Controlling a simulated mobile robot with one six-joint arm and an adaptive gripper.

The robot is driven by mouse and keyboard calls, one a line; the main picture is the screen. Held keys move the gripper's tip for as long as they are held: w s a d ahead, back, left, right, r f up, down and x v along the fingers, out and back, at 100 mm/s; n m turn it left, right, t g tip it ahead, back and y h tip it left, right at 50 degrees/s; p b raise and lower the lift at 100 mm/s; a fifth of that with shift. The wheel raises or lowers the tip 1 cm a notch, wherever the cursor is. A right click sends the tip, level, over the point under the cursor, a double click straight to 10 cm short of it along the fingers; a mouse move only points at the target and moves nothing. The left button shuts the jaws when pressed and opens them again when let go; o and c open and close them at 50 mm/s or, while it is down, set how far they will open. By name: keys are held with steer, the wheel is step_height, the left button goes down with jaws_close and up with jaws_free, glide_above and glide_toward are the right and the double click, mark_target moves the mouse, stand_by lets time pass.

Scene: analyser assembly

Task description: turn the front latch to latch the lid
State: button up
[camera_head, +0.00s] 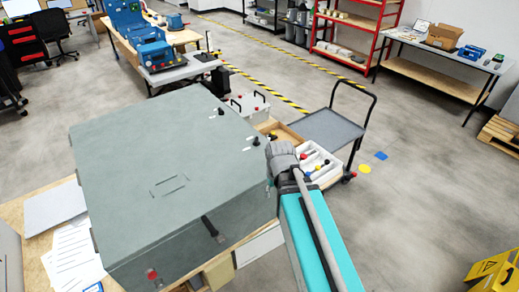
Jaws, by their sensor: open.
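A large grey analyser housing (120,150) with a flat lid fills the left half of the head view. The lid looks closed. Two black knobs, one farther back (220,112) and one nearer (255,141), stand along its right side with small white marks beside them. A dark handle-like part (213,229) and a red knob (152,274) sit on the near side. I cannot tell which part is the front latch or how it is turned. My teal and grey arm reaches up beside the housing's right edge. My gripper cannot be made out; the arm's end may hide it.
The housing stands on a wooden bench with papers (75,255) at left. A grey trolley (325,130) and a white bin of coloured parts (318,165) are beyond the arm. A red shelf (355,22) stands behind. Open floor lies to the right.

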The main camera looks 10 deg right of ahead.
step_height(320, 180, down, 11)
steer(key=s+b, duration=0.3)
steer(key=b, duration=0.7)
steer(key=shift+g, duration=0.3)
steer(key=shift+s, duration=0.1)
